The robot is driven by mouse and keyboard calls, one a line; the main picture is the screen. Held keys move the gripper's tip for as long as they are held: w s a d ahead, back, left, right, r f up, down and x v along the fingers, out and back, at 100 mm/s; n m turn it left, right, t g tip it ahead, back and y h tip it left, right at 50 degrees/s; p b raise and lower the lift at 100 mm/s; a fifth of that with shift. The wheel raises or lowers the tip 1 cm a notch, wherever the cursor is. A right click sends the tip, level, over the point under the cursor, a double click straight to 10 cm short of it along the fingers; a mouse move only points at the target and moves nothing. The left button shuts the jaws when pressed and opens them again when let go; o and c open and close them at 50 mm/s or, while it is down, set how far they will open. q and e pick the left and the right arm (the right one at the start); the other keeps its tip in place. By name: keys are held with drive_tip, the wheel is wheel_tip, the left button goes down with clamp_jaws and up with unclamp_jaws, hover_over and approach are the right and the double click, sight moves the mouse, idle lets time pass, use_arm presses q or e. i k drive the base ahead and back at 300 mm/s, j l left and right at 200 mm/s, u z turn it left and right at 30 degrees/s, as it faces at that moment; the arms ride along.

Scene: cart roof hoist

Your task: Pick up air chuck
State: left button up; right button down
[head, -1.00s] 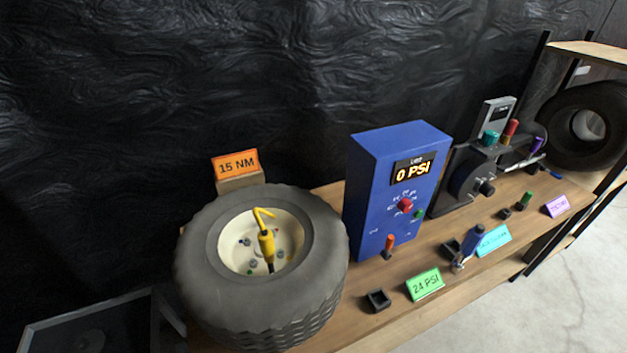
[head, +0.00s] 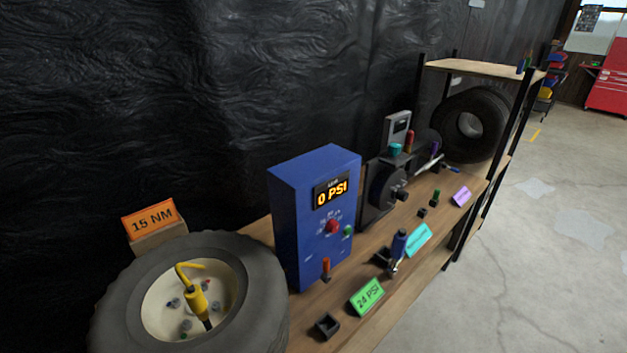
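No thing in view is clearly marked as the air chuck. A blue-handled tool with a metal end (head: 398,248) stands on the bench beside a cyan label. A small orange-capped piece (head: 326,268) stands at the front of the blue inflator box (head: 290,215), whose display reads 0 PSI. A yellow tool with a bent top (head: 197,297) stands in the hub of the wheel (head: 255,318) at lower left. Which of these is the air chuck I cannot tell. Neither of my grippers shows.
A green 24 PSI label (head: 367,297) and a small black open holder (head: 327,325) sit near the bench's front edge. A dark machine (head: 385,190) stands behind. A tire (head: 472,125) sits at the far end under a shelf (head: 480,69). Open floor (head: 545,230) lies right.

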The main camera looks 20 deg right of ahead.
sight(194, 296)
drive_tip(key=k+j+z, duration=0.1)
drive_tip(key=z, duration=0.3)
drive_tip(key=k+z, duration=0.35)
drive_tip(key=i, duration=0.1)
